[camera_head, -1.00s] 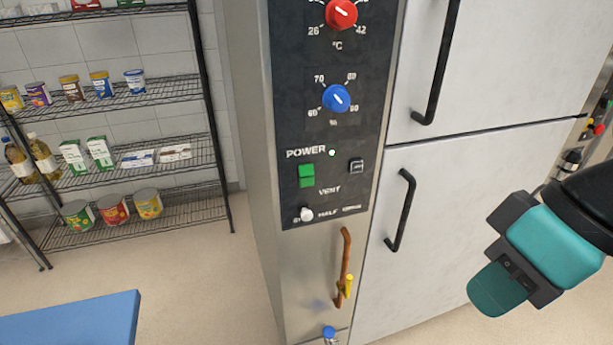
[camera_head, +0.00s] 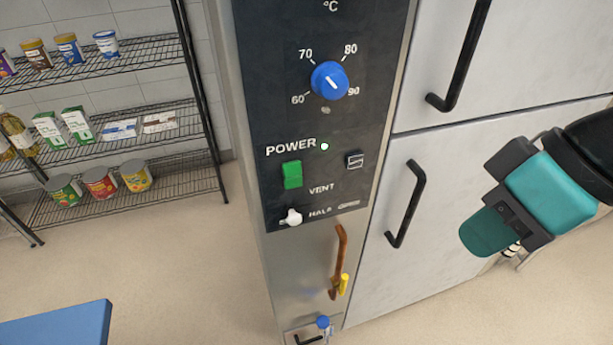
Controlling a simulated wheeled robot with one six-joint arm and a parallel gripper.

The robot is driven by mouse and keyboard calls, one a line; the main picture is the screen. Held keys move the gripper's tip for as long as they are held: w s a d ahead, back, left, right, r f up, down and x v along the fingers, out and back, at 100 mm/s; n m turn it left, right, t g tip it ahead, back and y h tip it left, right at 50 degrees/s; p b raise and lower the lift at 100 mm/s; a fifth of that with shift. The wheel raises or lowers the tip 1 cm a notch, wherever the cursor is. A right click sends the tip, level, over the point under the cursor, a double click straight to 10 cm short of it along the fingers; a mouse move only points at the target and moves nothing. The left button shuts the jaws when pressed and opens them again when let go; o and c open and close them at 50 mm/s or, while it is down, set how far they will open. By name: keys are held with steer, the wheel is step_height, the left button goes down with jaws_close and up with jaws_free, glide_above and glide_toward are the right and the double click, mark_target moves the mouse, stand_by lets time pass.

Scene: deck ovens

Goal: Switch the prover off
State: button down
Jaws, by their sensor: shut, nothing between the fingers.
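The prover is the tall steel cabinet with a dark control panel (camera_head: 270,105) in the middle of the head view. Under the word POWER sits a green rocker switch (camera_head: 292,174). A small round lamp (camera_head: 324,146) beside the word looks pale and bright. Which way the rocker is tipped is hard to tell. A smaller black switch (camera_head: 354,160) is to its right. My arm, teal and dark grey, reaches in from the right, in front of the white door and apart from the panel. I cannot make out my gripper's fingers.
A blue dial (camera_head: 330,80) is above the switch and a white vent knob (camera_head: 291,217) below it. An orange-brown handle (camera_head: 338,260) and black door handles (camera_head: 406,204) stick out. A wire shelf (camera_head: 120,115) is at left, a blue surface (camera_head: 60,326) at lower left.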

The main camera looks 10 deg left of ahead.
mark_target(292, 175)
steer(key=w+a+n+t+y+p, duration=0.2)
steer(key=w+a+n, duration=0.4)
steer(key=a+n, duration=0.6)
steer(key=n+t+p, duration=0.1)
steer(key=p, duration=0.1)
steer(key=shift+w+f+n+p, duration=0.15)
steer(key=shift+w+n+p, duration=0.15)
steer(key=shift+n+p, duration=0.1)
steer(key=shift+a+f, duration=0.15)
steer(key=w+a+f+p, duration=0.1)
steer(key=w+a+f, duration=0.1)
steer(key=w+a+f+p, duration=0.1)
steer(key=w+a+f, duration=0.1)
steer(key=f, duration=0.1)
steer(key=w+a+f+p, duration=0.2)
steer(key=a, duration=0.1)
steer(key=shift+w+f, duration=0.1)
steer(key=shift+f, duration=0.25)
